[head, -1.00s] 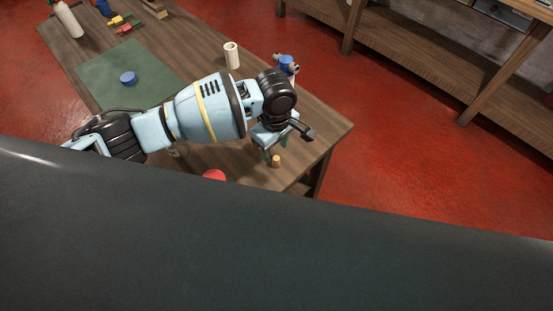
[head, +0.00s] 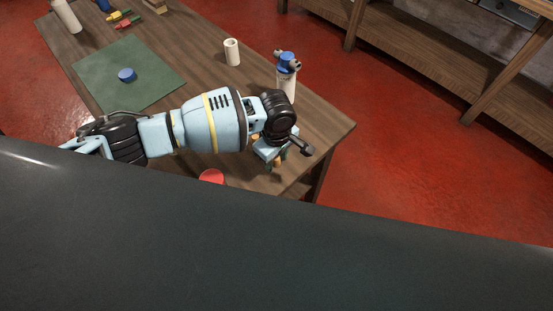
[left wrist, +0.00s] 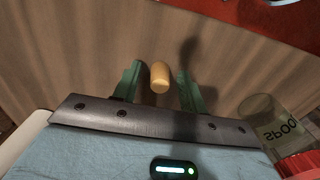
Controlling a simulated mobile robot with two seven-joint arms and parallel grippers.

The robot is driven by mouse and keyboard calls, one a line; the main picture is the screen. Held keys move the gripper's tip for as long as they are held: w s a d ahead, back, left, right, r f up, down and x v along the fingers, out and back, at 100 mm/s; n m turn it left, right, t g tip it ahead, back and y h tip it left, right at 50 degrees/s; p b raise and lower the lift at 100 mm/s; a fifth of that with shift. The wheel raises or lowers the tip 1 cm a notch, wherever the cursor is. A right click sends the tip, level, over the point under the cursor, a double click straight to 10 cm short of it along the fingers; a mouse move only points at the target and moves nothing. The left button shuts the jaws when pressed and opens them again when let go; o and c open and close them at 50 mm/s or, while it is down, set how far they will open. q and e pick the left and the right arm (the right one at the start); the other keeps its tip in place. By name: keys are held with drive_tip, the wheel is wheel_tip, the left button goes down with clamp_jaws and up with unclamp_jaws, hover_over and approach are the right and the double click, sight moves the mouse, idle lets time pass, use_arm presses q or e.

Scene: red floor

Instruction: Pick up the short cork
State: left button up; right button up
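The short cork (left wrist: 160,78) is a small tan cylinder on the wooden table, seen in the left wrist view between the two green fingers of my left gripper (left wrist: 161,88). A gap shows on each side of the cork, so the gripper is open around it and not closed on it. In the head view, the left gripper (head: 276,162) points down near the table's right end, and the cork (head: 281,161) is mostly hidden by it. My right gripper is in neither view.
A clear labelled jar (left wrist: 268,118) with a red lid (head: 211,176) stands beside the gripper. The table's right edge is close.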

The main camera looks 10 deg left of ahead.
use_arm(q)
clamp_jaws()
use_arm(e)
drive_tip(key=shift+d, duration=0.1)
use_arm(q)
drive_tip(key=shift+r, duration=0.15)
drive_tip(key=shift+r, duration=0.25)
wheel_tip(320, 180, up, 3)
drive_tip(key=shift+r+p, duration=0.15)
drive_tip(key=shift+p, duration=0.2)
drive_tip(key=s+a, duration=0.2)
drive_tip(key=a, duration=0.3)
drive_tip(key=s+a, duration=0.2)
drive_tip(key=a, duration=0.2)
drive_tip(key=s+a+r+p, duration=0.1)
drive_tip(key=s+a, duration=0.1)
drive_tip(key=a, duration=0.3)
drive_tip(key=shift+a, duration=0.35)
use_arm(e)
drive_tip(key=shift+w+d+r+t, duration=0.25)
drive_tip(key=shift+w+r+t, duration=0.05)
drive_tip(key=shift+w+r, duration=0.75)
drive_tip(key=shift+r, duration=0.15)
